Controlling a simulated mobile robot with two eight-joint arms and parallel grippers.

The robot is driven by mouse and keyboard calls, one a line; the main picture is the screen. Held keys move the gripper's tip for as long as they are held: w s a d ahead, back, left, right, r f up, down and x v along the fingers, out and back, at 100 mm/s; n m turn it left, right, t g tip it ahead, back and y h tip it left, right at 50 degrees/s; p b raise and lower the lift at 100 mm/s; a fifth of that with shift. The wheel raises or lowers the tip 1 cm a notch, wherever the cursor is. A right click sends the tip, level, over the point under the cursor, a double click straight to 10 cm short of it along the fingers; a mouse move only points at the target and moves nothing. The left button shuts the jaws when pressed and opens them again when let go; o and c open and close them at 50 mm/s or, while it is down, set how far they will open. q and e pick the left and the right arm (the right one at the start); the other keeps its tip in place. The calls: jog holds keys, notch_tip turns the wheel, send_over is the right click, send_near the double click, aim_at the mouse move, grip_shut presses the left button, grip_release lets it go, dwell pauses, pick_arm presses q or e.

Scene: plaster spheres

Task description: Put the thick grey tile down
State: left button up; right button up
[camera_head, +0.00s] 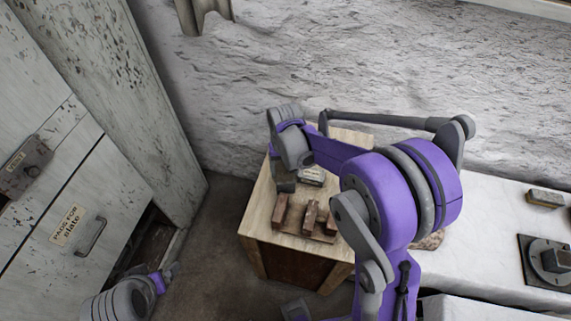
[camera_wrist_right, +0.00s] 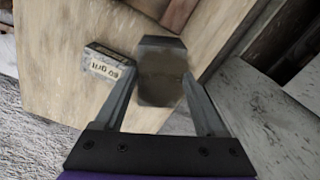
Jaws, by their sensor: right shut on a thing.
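My right gripper (camera_wrist_right: 162,92) is shut on the thick grey tile (camera_wrist_right: 160,72), a dark grey block between its two fingers. The tile is over the pale wooden top of a small cabinet (camera_wrist_right: 60,45); I cannot tell whether it touches the wood. In the head view the tile (camera_head: 286,187) shows as a small dark piece below my right wrist, and the fingers are mostly hidden by the arm. My left gripper (camera_head: 168,275) is low at the left, far from the cabinet; its jaws are too small to read.
A small box labelled grit (camera_wrist_right: 108,68) lies beside the tile on the cabinet top. A white counter (camera_head: 490,235) is at the right, a rough wall behind, and a worn drawer unit (camera_head: 75,215) at the left.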

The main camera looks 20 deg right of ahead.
aim_at(285, 173)
jog(key=shift+f, duration=1.45)
jog(key=shift+f, duration=0.2)
jog(key=o, duration=1.5)
jog(key=shift+r, duration=0.1)
